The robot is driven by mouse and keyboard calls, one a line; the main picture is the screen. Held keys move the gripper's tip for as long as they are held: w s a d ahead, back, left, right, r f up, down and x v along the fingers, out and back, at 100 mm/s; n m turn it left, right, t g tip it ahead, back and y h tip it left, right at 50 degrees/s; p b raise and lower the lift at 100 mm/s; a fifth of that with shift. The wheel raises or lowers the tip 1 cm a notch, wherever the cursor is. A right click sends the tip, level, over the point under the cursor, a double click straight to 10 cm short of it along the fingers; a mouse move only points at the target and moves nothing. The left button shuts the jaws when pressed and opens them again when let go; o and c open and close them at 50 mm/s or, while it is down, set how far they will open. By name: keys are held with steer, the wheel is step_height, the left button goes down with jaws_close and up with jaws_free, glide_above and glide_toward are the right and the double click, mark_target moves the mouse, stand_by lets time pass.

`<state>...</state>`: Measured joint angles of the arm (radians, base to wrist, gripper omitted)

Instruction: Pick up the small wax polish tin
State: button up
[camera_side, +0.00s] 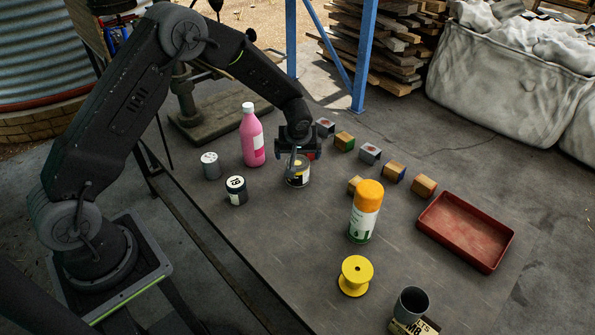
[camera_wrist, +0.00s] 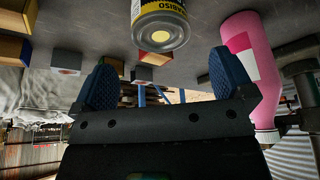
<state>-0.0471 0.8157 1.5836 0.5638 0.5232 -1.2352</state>
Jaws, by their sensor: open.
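A short tin (camera_side: 300,179) with a yellow, black and white label stands upright on the table below my gripper (camera_side: 294,158). The label is too small to read as wax polish. In the side view a finger covers part of the tin. In the wrist view, which is upside down, the tin (camera_wrist: 160,24) shows at the top edge, partly cut off, with a pale round end. My gripper (camera_wrist: 164,60) is open, with one dark finger to each side and nothing held. The tin lines up with the gap between the fingers; whether it touches a finger I cannot tell.
Several small blocks (camera_side: 370,154), an orange-capped can (camera_side: 365,212), a yellow spool (camera_side: 355,277) and a red tray (camera_side: 446,250) lie right.

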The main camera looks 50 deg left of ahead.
mark_target(298, 162)
steer(key=x, duration=0.9)
steer(key=c, duration=1)
